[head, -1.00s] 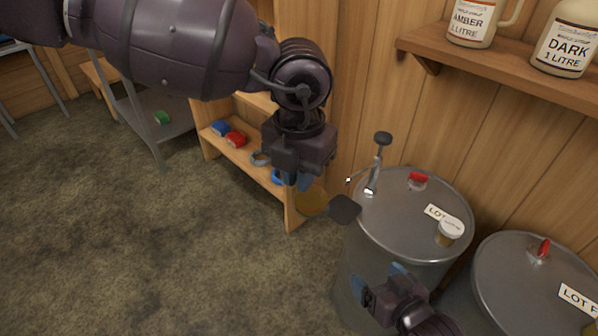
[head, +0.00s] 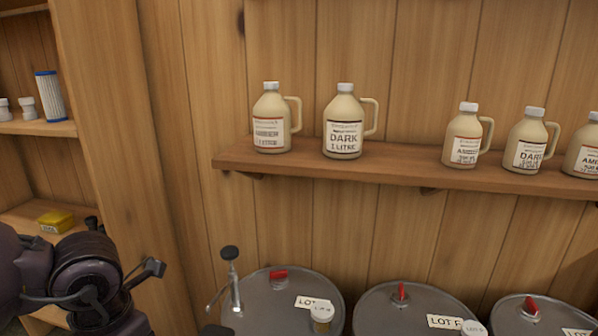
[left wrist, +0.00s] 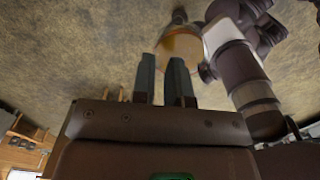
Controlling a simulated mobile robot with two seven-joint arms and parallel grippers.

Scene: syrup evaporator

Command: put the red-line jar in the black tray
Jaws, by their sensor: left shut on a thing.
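My left gripper (left wrist: 163,82) shows in the left wrist view, its two blue-grey fingers close together. A round amber thing (left wrist: 184,44) is at its fingertips, and the gripper is shut on it. It may be a jar seen end-on; no red line can be made out on it. In the head view only part of my left arm shows at the lower left; its fingers are out of the picture. A small white-capped amber jar (head: 322,316) stands on the left drum's lid; I cannot tell a red line on it. I see no black tray now. My right gripper cannot be made out.
Grey drums (head: 262,292) with red-handled lids and lot labels stand along the wall. A wall shelf (head: 390,166) above them carries several cream jugs (head: 344,125). A wooden rack (head: 38,128) at the left holds a yellow block (head: 55,222). Bare floor (left wrist: 60,45) lies beyond my left fingers.

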